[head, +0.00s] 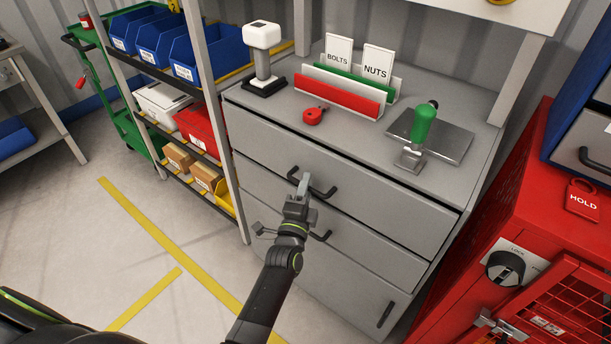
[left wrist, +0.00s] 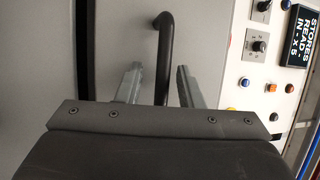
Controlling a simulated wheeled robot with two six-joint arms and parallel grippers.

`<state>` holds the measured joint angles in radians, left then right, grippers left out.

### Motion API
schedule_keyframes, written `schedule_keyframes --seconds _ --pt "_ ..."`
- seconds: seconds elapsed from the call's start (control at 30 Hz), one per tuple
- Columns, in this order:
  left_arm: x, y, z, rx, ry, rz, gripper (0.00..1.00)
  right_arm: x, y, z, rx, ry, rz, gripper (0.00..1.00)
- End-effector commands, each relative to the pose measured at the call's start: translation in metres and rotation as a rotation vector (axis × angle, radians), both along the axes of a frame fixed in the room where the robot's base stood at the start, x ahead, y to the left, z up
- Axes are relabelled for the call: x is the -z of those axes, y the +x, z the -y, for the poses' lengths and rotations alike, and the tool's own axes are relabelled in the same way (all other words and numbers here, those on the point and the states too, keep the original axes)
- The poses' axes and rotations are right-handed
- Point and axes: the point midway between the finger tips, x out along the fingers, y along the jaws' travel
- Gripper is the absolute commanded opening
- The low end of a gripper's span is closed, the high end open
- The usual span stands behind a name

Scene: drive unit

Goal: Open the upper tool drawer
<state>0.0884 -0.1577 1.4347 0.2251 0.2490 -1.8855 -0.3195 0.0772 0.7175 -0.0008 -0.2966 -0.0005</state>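The grey cabinet's upper tool drawer (head: 265,145) looks shut. Its black bar handle (head: 323,194) also shows in the left wrist view (left wrist: 165,45). My left gripper (head: 303,184) is at this handle and covers its middle part in the head view. In the left wrist view its two grey fingers (left wrist: 158,72) stand apart, with the handle bar between them. Gaps show on both sides of the bar, so the fingers do not grip it. My right gripper is not in view.
A lower drawer (head: 360,240) with its own handle lies below, partly behind my left arm. On the worktop stand a green-handled tool (head: 424,123), a red tag (head: 314,116) and a label rack (head: 340,92). A red locker (head: 500,215) is at the right. Floor at the left is clear.

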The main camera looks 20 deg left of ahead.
Motion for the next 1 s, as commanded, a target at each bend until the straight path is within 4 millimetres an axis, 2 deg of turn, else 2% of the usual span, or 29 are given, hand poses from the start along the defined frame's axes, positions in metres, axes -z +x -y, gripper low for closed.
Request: schedule_keyframes --seconds 0.33,0.6,1.0 --pt "-0.0010 0.0003 0.0016 -0.001 -0.001 0.000 0.34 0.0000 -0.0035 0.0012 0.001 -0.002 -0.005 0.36" --pt "-0.0008 0.0003 0.0014 -0.001 -0.001 0.000 0.00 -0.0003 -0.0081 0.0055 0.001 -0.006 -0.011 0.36" --pt "-0.0011 -0.0007 -0.0026 -0.001 0.001 -0.001 0.00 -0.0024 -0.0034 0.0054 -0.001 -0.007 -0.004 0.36"
